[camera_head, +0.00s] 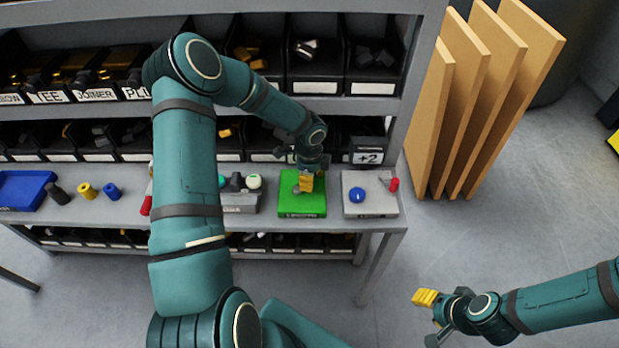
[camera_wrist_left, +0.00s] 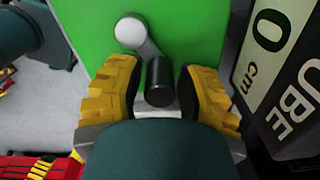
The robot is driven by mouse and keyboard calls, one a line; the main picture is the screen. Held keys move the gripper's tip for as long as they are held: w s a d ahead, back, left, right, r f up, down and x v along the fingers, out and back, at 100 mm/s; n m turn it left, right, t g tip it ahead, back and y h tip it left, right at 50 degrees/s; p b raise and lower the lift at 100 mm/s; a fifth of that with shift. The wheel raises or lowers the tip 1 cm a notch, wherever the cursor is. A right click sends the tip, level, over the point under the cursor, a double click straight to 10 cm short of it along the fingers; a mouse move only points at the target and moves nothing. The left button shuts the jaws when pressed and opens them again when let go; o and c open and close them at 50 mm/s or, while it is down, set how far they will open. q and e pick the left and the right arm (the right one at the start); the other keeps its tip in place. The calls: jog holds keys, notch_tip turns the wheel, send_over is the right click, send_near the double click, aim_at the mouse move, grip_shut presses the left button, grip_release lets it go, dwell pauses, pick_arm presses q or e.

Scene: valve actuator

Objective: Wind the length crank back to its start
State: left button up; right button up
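The green box labelled LENGTH (camera_head: 302,207) sits on the bench, with my left gripper (camera_head: 307,182) over it. In the left wrist view its green face (camera_wrist_left: 85,30) carries a crank with a pale round end (camera_wrist_left: 130,32), a grey arm and a black handle (camera_wrist_left: 160,85). My left gripper (camera_wrist_left: 160,92) has its yellow fingers either side of the black handle, with a small gap on each side. The gripper hides most of the crank in the head view. My right gripper (camera_head: 428,310) is away at the lower right, over the floor, with nothing visible in it.
A grey box with a blue knob (camera_head: 357,195) and a red handle (camera_head: 393,184) stands to the right. Another grey box (camera_head: 240,202) is at the left. A dark block reading "0 cm" (camera_wrist_left: 275,75) stands close on the right in the wrist view. Bins (camera_head: 372,70) stand behind.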

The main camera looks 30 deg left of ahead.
aim_at(298, 181)
pick_arm(q)
grip_shut()
jog(key=n+b, duration=0.1)
jog(key=a+n+b, duration=0.1)
jog(key=n+b, duration=0.1)
jog(key=n, duration=0.1)
jog(key=shift+w+a+f, duration=0.1)
jog(key=shift+w+a, duration=0.1)
jog(key=shift+w, duration=0.1)
jog(key=n+b, duration=0.1)
jog(key=a+n+b, duration=0.1)
jog(key=n, duration=0.1)
jog(key=shift+a+n, duration=0.15)
jog(key=shift+n, duration=0.15)
jog(key=shift+s+a+n+b, duration=0.15)
jog(key=shift+a+n+b, duration=0.3)
jog(key=shift+n, duration=0.5)
jog(key=shift+s+a+n+b, duration=0.2)
jog(key=shift+n+b, duration=0.35)
jog(key=shift+n, duration=0.4)
jog(key=o, duration=0.6)
grip_release()
jog(key=shift+c, duration=0.2)
